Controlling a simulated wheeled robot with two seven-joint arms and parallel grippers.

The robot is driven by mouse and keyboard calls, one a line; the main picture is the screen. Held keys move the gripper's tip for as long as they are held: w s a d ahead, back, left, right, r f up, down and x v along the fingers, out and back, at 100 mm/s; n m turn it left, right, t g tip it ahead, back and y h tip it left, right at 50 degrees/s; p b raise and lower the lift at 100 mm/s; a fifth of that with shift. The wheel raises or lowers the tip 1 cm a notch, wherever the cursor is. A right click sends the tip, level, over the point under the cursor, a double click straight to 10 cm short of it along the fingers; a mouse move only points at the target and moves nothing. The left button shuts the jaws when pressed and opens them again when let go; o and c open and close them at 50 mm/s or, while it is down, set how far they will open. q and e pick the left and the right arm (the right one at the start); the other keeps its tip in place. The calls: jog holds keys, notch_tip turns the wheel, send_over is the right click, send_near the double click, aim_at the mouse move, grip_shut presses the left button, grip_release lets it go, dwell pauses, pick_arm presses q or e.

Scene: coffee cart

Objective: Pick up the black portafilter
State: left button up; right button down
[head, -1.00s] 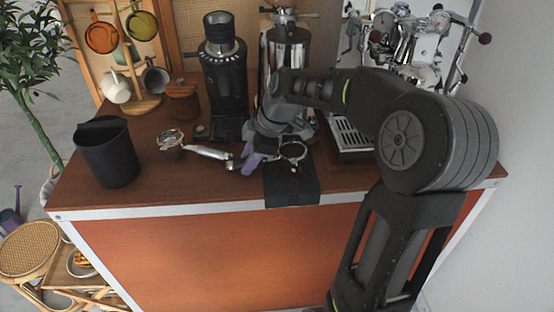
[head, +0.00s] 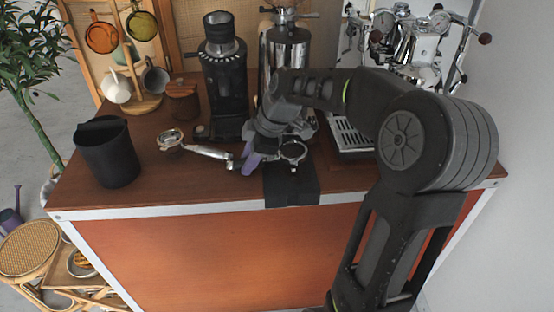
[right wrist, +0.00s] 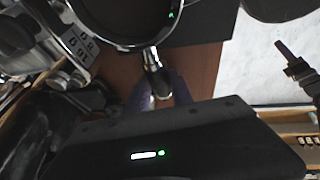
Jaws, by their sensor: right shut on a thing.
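The black portafilter (head: 293,152) shows as a metal-rimmed ring over a black mat (head: 292,190) near the counter's front edge. My right gripper (head: 258,155), with purple fingertips, is at its handle side and hides most of the handle. In the right wrist view, the portafilter's neck and handle (right wrist: 154,72) run from the ring down between the purple fingertips (right wrist: 160,92). The gripper is shut on this handle. I cannot tell whether the portafilter touches the mat. My left gripper is not in view.
A second portafilter with a silver handle (head: 208,152) lies just left of my right gripper. A black bin (head: 108,155) stands further left. The espresso machine (head: 410,48) stands at the back right.

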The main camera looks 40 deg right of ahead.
jog(key=shift+r, duration=0.15)
notch_tip(320, 180, up, 10)
jog(key=shift+f, duration=0.1)
dwell(0.6)
dwell(0.6)
